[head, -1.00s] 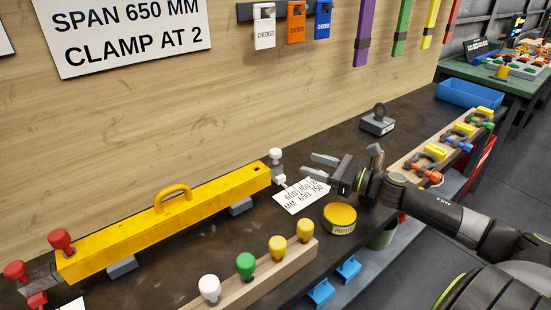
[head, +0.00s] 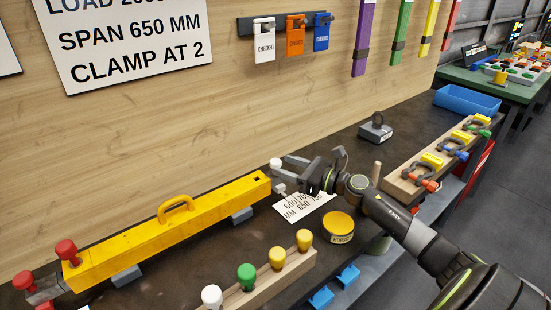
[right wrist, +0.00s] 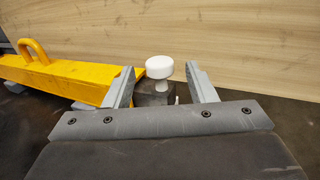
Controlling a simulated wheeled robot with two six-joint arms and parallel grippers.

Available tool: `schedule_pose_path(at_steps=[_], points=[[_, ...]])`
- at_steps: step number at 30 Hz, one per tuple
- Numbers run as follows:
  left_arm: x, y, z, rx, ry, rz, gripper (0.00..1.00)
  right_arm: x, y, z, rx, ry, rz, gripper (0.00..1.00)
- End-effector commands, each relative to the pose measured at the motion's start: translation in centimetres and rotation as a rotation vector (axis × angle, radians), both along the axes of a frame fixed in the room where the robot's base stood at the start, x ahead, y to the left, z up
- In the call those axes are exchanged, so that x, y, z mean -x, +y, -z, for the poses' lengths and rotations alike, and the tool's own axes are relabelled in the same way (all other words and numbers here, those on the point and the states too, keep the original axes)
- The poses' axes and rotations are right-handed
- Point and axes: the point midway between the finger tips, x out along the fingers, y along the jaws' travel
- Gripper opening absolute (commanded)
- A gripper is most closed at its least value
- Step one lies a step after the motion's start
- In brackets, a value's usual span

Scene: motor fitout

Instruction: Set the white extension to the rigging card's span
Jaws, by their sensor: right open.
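The white extension is the end piece with a white knob (head: 275,163) at the right end of the yellow beam (head: 165,230). In the right wrist view the white knob (right wrist: 159,67) stands upright on a dark block (right wrist: 153,95). My right gripper (head: 281,175) is open, and its fingers (right wrist: 163,78) stand on either side of the knob and block, apparently without gripping them. The rigging card (head: 130,45) on the wall reads SPAN 650 MM and CLAMP AT 2. A white scale card (head: 300,208) lies below my gripper, partly hidden by it. My left gripper is out of view.
A rail with white, green and yellow knobs (head: 245,275) lies in front of the beam. A round yellow tin (head: 339,226) is near the bench edge. A grey weight (head: 376,128), shackles on a board (head: 436,160) and a blue bin (head: 467,98) stand farther right.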

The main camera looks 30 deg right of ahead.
Motion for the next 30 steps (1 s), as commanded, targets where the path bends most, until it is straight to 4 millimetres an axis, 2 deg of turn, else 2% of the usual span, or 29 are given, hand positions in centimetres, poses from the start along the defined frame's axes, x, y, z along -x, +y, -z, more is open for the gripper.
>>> schedule_pose_path(at_steps=[1,9,20,30], points=[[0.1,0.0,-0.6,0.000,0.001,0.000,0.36,-0.7,0.4,-0.4,-0.005,-0.001,0.001,0.51],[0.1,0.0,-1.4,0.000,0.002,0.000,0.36,-3.2,1.7,-0.2,-0.002,0.000,0.000,0.51],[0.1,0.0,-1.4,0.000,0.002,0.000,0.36,-3.6,1.9,0.0,0.000,0.002,-0.001,0.51],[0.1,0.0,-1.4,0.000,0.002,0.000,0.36,-3.6,1.9,0.0,0.000,0.001,-0.001,0.08]])
